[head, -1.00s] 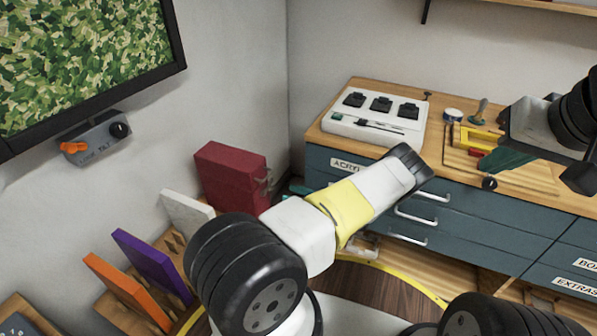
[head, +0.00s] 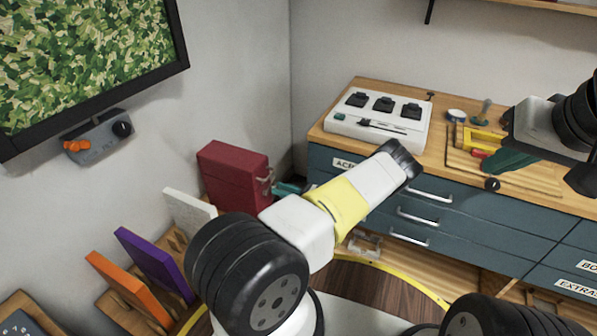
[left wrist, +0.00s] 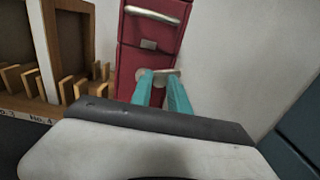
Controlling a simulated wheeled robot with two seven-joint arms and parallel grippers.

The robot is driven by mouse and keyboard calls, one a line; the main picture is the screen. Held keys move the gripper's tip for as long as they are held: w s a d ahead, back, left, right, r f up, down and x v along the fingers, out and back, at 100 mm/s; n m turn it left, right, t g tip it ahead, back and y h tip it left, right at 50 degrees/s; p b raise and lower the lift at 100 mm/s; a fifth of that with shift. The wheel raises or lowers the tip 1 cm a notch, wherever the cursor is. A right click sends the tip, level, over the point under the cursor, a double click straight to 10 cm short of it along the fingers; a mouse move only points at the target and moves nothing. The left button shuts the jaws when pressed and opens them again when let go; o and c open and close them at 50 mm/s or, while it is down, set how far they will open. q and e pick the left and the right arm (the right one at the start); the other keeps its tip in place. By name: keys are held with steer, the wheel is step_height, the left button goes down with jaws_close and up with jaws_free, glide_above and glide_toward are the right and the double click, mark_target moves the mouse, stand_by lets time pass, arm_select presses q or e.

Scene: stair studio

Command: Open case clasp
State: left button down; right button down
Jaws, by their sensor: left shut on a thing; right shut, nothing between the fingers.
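The red case (head: 232,176) stands upright by the wall, left of the drawers. Its metal clasp (head: 267,182) is on the side facing right. In the left wrist view the red case (left wrist: 150,35) shows a pale handle (left wrist: 152,14) and the clasp (left wrist: 157,72). My left gripper (head: 280,188) is at the clasp, its body partly hidden behind my arm. In the left wrist view its teal fingers (left wrist: 160,80) are shut on the clasp, whose exact angle is unclear. My right gripper (head: 500,165) is shut and empty above the worktop.
White, purple (head: 152,262) and orange (head: 128,285) panels stand in a wooden rack before the case. A wooden worktop (head: 440,160) over blue drawers holds a white switch panel (head: 378,118) and tools. A framed screen (head: 90,60) hangs at left.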

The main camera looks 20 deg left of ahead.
arm_select(q)
steer(key=shift+w+f+m, duration=0.1)
steer(key=shift+f+m, duration=0.05)
steer(key=shift+m, duration=0.55)
steer(key=c, duration=1.3)
jaws_free()
steer(key=d, duration=0.8)
steer(key=shift+s, duration=0.35)
steer(key=shift+a, duration=0.1)
